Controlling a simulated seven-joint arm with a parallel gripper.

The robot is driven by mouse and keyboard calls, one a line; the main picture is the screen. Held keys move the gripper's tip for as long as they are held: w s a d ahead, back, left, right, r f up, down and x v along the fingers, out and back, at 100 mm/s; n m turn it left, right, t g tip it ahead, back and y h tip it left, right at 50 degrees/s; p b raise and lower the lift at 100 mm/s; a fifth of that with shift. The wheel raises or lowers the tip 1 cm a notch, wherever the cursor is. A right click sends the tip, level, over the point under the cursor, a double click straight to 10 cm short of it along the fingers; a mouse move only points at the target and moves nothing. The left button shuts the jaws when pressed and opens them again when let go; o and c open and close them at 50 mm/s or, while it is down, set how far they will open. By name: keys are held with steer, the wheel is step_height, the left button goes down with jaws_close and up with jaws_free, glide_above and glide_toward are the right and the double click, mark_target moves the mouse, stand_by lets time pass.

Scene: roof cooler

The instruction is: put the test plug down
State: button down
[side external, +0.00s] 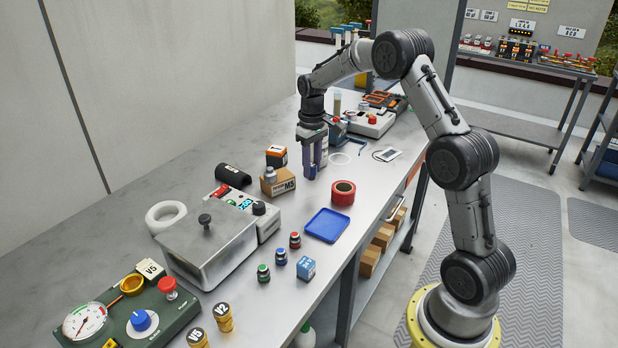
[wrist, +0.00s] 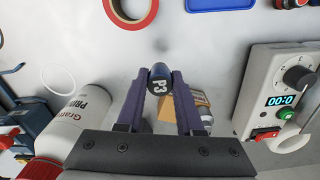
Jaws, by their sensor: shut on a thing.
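My gripper (wrist: 158,76) is shut on a dark blue round plug marked P3 (wrist: 159,83), which I take to be the test plug. The plug sits between the two fingertips, its marked face toward the wrist camera. In the side external view my gripper (side external: 312,172) points down over the bench, behind the red tape roll and right of the M5 box. The plug cannot be made out clearly there. Whether it touches the bench is not clear.
A blue tray (side external: 327,225) lies empty nearer the bench's front edge, beside a red tape roll (side external: 343,192). The M5 cardboard box (side external: 279,183) stands close to my gripper. A primer bottle (wrist: 82,112) and a timer unit (wrist: 285,95) flank it. Small coloured plugs (side external: 281,257) stand farther left.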

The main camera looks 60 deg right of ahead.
steer(key=shift+w+d+f, duration=0.25)
steer(key=shift+w+f, duration=0.35)
steer(key=shift+f, duration=0.15)
steer(key=shift+w+f, duration=0.1)
steer(key=shift+f, duration=1.5)
steer(key=shift+f, duration=0.2)
steer(key=c, duration=0.5)
jaws_free()
steer(key=shift+c, duration=0.2)
steer(key=shift+r, duration=0.15)
